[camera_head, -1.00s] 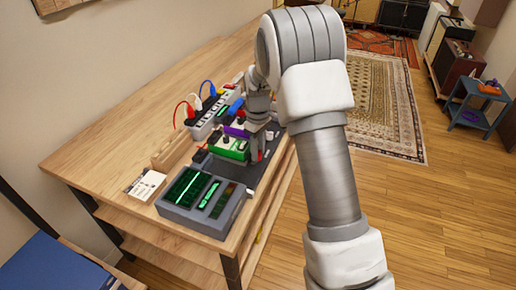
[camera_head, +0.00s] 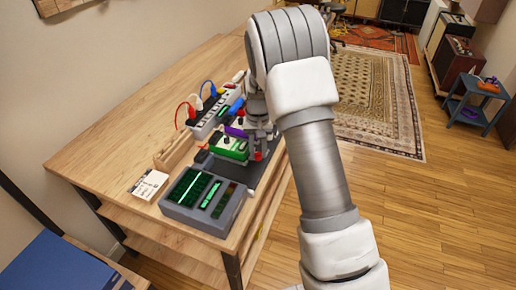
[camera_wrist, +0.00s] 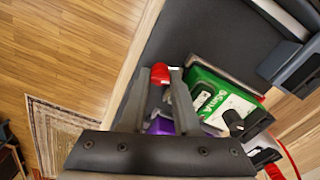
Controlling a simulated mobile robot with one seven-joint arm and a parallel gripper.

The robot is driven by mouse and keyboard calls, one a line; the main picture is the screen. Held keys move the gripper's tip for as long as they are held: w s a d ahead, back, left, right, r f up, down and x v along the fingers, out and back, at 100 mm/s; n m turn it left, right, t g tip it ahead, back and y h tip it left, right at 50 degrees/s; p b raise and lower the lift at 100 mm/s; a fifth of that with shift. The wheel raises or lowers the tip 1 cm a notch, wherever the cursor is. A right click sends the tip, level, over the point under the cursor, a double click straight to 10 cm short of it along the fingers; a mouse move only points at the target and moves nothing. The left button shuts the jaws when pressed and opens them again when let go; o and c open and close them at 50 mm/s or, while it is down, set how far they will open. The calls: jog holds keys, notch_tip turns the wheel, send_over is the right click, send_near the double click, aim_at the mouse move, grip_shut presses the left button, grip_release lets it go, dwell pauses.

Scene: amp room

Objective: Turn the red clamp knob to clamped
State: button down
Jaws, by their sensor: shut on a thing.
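The red clamp knob (camera_wrist: 160,74) shows between the fingertips of my gripper (camera_wrist: 161,80) in the wrist view. The fingers are shut on it, one on each side. In the head view a small red bit of the knob (camera_head: 258,156) shows below my gripper (camera_head: 262,146), at the right edge of the bench setup. The knob is beside a green pedal (camera_wrist: 202,83), which also shows in the head view (camera_head: 229,148). The knob's markings and exact angle cannot be read.
A purple part (camera_wrist: 160,126) lies close to my fingers. A grey device with green screens (camera_head: 203,200) stands at the near end of the wooden bench (camera_head: 120,130). A power strip (camera_head: 211,117) with coloured plugs stands behind the pedal. The bench's left side is clear.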

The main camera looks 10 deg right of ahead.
jog(key=shift+m+p, duration=0.5)
jog(key=shift+m, duration=1.7)
jog(key=c, duration=0.7)
grip_release()
jog(key=shift+o, duration=0.2)
notch_tip(320, 180, up, 18)
jog(key=p, duration=0.1)
jog(key=shift+f+p, duration=0.25)
jog(key=shift+p, duration=0.15)
